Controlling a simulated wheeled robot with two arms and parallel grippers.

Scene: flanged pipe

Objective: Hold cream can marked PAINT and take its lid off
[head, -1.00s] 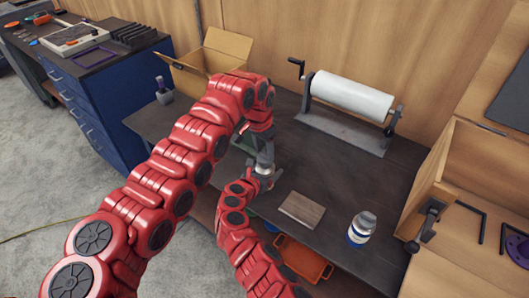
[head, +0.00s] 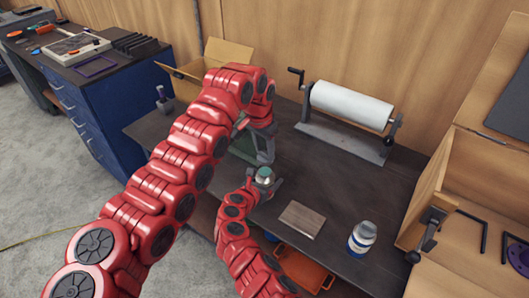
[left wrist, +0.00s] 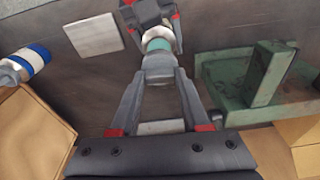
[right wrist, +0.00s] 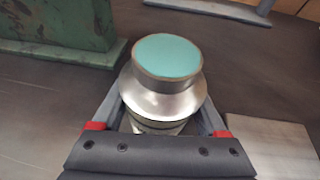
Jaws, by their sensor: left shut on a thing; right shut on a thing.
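The can (head: 265,177) is gripped by my right gripper near the front of the dark table. In the right wrist view, the can (right wrist: 163,100) has a silvery sloping shoulder, a short neck and a teal round top with nothing over it. My right gripper (right wrist: 165,128) is shut around its body. No PAINT marking can be seen. My left gripper (left wrist: 160,85) is shut on a small grey piece (left wrist: 159,66), seemingly the lid, held apart from the can. In the head view the left gripper is partly hidden behind my left arm.
A green metal tool (left wrist: 265,75) stands beside the can. Behind are a paper roll on a stand (head: 350,103) and an open cardboard box (head: 222,60).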

